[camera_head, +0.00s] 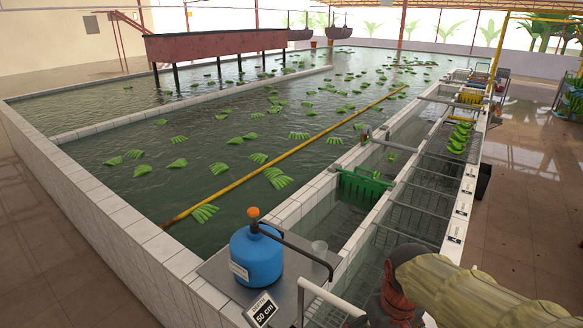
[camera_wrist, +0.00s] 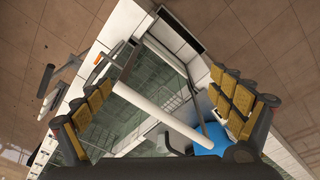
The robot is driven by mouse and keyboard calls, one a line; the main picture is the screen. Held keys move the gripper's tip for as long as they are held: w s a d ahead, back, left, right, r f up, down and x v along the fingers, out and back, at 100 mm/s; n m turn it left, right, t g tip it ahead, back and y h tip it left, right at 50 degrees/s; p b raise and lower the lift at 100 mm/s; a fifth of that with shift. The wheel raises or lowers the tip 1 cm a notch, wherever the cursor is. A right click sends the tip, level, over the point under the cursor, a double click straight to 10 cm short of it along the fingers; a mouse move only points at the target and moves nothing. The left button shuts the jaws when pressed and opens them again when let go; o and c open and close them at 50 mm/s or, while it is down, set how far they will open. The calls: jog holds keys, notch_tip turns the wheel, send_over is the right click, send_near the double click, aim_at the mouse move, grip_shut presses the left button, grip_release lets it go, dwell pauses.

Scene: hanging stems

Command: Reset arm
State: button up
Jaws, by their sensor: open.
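My gripper (camera_wrist: 161,68) shows in the wrist view with its two yellow-padded fingers spread wide apart. Nothing is between the pads. A white rail (camera_wrist: 165,115) crosses the view below the fingertips; I cannot tell how far away it is. In the head view my arm comes in at the lower right, over the front end of the narrow tank channels. The gripper's fingers cannot be made out there.
A blue tank (camera_head: 257,258) with an orange knob stands on a metal ledge, near a depth sign (camera_head: 262,310). Banana hands float in the large pool (camera_head: 150,205). A green crate (camera_head: 362,186) sits in the channel. Tiled walls (camera_head: 95,205) edge the pool. Open floor lies right.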

jog(key=s+f+m+t+b, duration=0.1)
jog(key=s+f+t+b, duration=0.3)
jog(key=s+f+b, duration=0.5)
jog(key=b, duration=0.9)
jog(key=shift+f, duration=0.4)
jog(key=shift+c, duration=0.4)
dwell(1.1)
